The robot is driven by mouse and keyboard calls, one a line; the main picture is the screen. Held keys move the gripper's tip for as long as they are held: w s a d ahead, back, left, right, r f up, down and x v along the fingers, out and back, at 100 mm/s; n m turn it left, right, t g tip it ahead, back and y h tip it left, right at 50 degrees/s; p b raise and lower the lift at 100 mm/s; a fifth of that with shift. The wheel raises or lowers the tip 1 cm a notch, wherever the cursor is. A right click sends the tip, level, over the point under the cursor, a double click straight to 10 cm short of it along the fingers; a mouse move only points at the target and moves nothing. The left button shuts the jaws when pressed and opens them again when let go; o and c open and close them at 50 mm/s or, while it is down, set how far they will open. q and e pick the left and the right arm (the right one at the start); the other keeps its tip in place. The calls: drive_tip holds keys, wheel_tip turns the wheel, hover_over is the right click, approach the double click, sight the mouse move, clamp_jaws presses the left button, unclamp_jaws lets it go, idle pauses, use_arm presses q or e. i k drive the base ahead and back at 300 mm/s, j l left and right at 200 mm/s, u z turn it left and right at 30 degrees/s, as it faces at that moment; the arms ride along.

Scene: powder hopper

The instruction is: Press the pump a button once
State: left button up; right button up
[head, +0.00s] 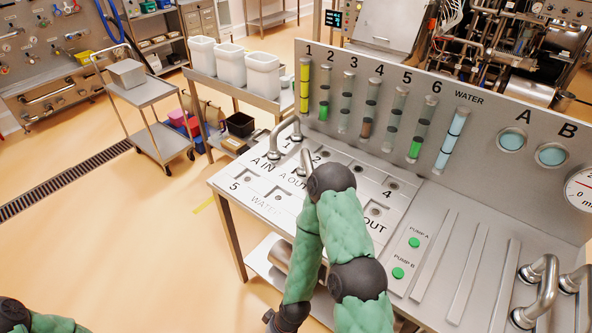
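The pump A button (414,242) is a small round green button on the sloping grey panel (435,205), right of the numbered ports. Its label stands just above it. The similar pump B button (398,273) sits below and slightly left. Both are uncovered. My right arm rises from the bottom centre, bends at a dark joint over the ports and folds back down left of the buttons. Its dark wrist is at the bottom edge, and its gripper does not show. Only a dark joint and green sleeve of my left arm show at the bottom left; its gripper is out of frame.
Numbered tubes 1 to 6 and a water tube (453,137) line the upright back panel. Metal pipes stand on the ports, and thick metal handles (545,290) stand at the lower right. A cart (150,95) and white bins (232,64) stand behind left; the left floor is open.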

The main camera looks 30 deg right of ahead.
sight(414, 242)
drive_tip(key=z, duration=2.2)
